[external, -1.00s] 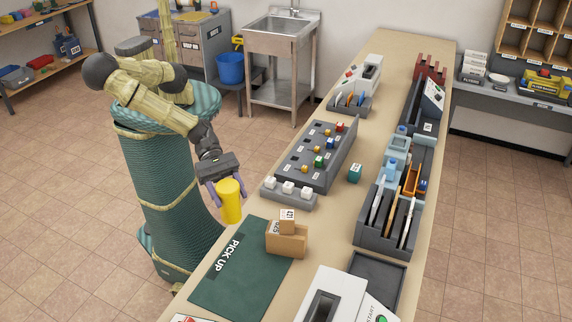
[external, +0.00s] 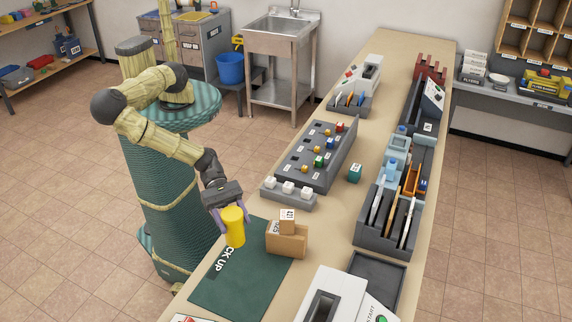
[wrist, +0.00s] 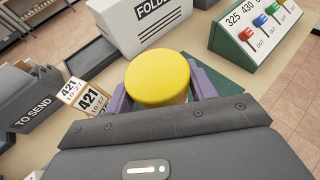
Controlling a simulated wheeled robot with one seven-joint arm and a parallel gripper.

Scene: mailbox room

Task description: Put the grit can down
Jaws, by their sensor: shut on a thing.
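The yellow grit can (external: 235,228) is upright between the purple fingers of my gripper (external: 233,222), which is shut on it. In the external view it is over the far left part of the green PICK UP mat (external: 232,287) and hides part of the lettering. I cannot tell whether its base touches the mat. In the wrist view the can's round yellow top (wrist: 157,78) fills the middle, with a finger at each side.
The mat's near part is clear. A white machine (external: 325,300) stands at the near end.

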